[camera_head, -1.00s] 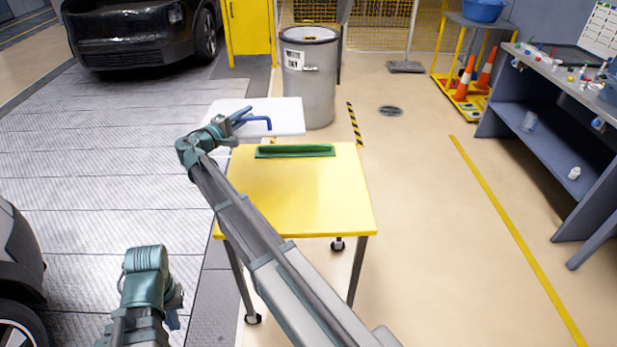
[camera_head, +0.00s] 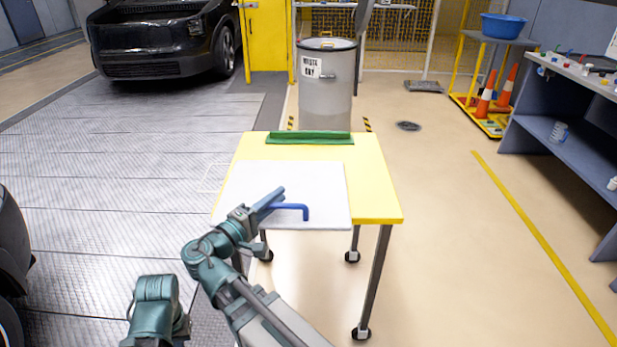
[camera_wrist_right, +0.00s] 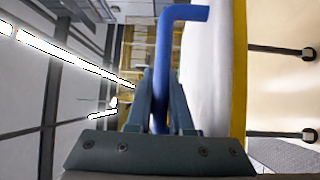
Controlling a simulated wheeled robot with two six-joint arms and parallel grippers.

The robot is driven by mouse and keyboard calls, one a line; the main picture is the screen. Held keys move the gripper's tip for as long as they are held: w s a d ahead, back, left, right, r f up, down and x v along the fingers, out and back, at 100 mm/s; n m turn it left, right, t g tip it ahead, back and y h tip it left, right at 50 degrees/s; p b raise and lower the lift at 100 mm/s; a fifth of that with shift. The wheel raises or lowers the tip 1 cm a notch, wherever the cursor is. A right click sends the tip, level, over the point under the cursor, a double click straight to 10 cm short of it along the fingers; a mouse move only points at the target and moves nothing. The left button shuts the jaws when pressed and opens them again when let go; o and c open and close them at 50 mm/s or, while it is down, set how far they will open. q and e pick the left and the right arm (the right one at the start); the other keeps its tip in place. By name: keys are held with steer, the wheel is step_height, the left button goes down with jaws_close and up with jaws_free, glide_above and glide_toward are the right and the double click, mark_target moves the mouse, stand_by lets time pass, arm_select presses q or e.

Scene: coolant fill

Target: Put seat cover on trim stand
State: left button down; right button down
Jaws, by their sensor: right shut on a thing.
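The seat cover appears to be the flat white panel (camera_head: 322,180) with a bent blue handle (camera_head: 304,211). My right gripper (camera_head: 270,202) is shut on the blue handle, which also stands between the fingers in the right wrist view (camera_wrist_right: 160,100). The panel is over the front left of the trim stand, a yellow table (camera_head: 378,198) with a green strip (camera_head: 310,138) along its far edge. The panel's near edge overhangs the table's front edge slightly. I cannot tell whether it touches the top. Part of my left arm shows at lower left, but its fingers are hidden.
A grey waste drum (camera_head: 327,90) stands behind the table. A workbench (camera_head: 560,150) and orange cones (camera_head: 486,102) are at the right, and a black car (camera_head: 165,40) is at the back left. The floor right of the table is clear.

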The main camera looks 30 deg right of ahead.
mark_target(303, 179)
steer(key=w+d, duration=0.3)
steer(key=d, duration=0.1)
steer(key=w+d+f+b, duration=0.1)
steer(key=w+d, duration=0.2)
steer(key=d, duration=0.1)
steer(key=w+d, duration=0.3)
steer(key=d, duration=0.1)
steer(key=shift+w+d+f, duration=0.2)
steer(key=shift+d+f, duration=0.1)
steer(key=shift+d, duration=0.1)
step_height(303, 179, down, 4)
steer(key=b, duration=0.4)
steer(key=shift+r, duration=0.25)
steer(key=c, duration=0.8)
jaws_free()
steer(key=v, duration=1.2)
steer(key=shift+b, duration=0.3)
